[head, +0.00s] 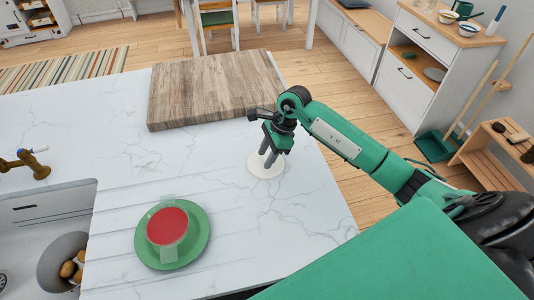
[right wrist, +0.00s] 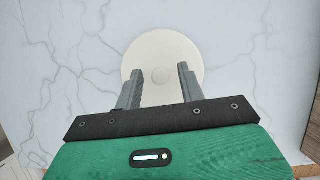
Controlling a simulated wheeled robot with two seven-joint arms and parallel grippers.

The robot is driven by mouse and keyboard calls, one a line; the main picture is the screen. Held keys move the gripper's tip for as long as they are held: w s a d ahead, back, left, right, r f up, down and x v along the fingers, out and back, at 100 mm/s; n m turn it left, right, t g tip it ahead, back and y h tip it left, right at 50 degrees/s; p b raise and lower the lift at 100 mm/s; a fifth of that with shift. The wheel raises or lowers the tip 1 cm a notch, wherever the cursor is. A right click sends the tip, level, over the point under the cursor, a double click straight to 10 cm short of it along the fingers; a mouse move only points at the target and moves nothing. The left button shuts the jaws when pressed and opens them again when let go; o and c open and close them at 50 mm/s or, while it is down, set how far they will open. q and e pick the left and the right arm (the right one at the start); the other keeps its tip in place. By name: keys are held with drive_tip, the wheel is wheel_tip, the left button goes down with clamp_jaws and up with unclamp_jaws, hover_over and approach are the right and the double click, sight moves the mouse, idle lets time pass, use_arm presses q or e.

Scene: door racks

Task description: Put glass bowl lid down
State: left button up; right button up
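The lid is a cream-white round disc with a small knob in the middle. It lies flat on the marble counter in the head view (head: 254,168) and fills the upper middle of the right wrist view (right wrist: 161,52). My right gripper (head: 270,160) points down just over the lid. In the right wrist view its two fingers (right wrist: 159,80) are apart, with the knob showing between them and nothing gripped. A bowl with a red top (head: 167,227) and clear side tabs sits on a green plate (head: 195,250) at the lower left. My left gripper is out of view.
A wooden board (head: 205,92) lies at the counter's back edge. A sink with a brass tap (head: 30,165) and a pot of brown items (head: 55,265) is at the left. The marble between plate and lid is clear. The counter's right edge is close to the lid.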

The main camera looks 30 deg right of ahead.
drive_tip(key=b+v, duration=0.3)
drive_tip(key=v, duration=0.9)
